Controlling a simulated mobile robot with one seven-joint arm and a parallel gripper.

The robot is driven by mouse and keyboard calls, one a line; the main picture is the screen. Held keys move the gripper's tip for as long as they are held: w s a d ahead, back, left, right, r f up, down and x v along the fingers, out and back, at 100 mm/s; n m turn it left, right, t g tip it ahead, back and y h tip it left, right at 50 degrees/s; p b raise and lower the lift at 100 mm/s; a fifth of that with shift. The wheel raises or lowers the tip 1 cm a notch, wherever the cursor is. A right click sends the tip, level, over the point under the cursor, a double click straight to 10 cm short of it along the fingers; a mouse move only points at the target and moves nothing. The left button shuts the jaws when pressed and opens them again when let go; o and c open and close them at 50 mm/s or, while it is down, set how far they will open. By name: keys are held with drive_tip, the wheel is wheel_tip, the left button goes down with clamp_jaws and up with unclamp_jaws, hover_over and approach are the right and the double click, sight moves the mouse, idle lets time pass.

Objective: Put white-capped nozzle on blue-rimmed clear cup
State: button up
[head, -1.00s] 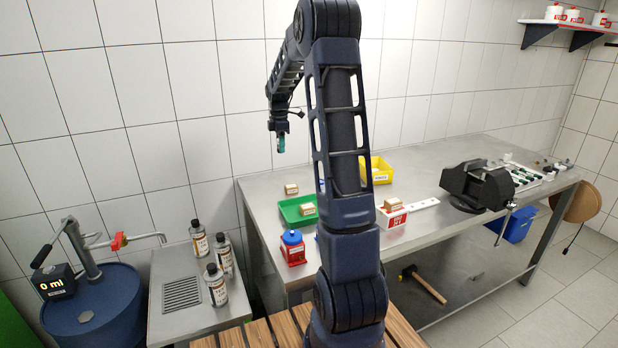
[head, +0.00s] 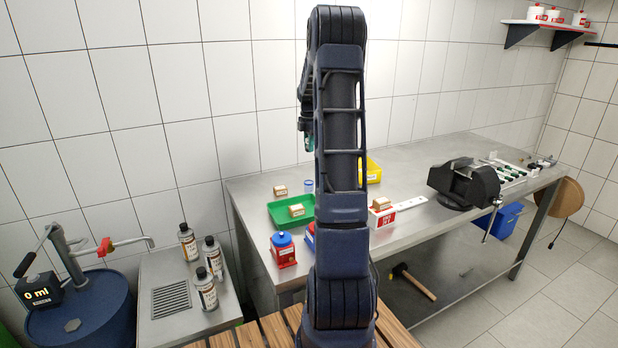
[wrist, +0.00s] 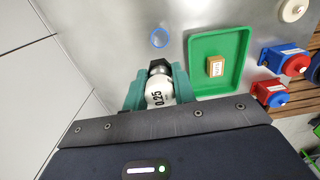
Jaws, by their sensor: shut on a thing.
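My gripper (wrist: 158,84) is shut on the white-capped nozzle (wrist: 157,95), which is marked 0.25 and has a dark hex end pointing away from the wrist. In the head view my gripper (head: 309,146) is mostly hidden behind my arm, high above the bench. The blue-rimmed clear cup (wrist: 159,37) stands on the steel bench, and in the wrist view it lies just beyond the nozzle's dark end, apart from it. The cup also shows in the head view (head: 309,185), beside my arm and behind the green tray.
A green tray (wrist: 237,81) with a small wooden block (wrist: 216,66) lies right of the cup in the wrist view. Red and blue containers (wrist: 282,58) stand beyond it. A yellow bin (head: 373,170) and a vise (head: 466,184) are farther right. A tiled wall backs the bench.

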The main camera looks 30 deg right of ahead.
sight(309, 182)
wheel_tip(309, 182, down, 14)
drive_tip(key=shift+f, duration=0.15)
idle(0.4)
drive_tip(key=o, duration=1)
drive_tip(key=shift+f, duration=0.15)
drive_tip(key=shift+c, duration=0.2)
drive_tip(key=shift+o, duration=0.2)
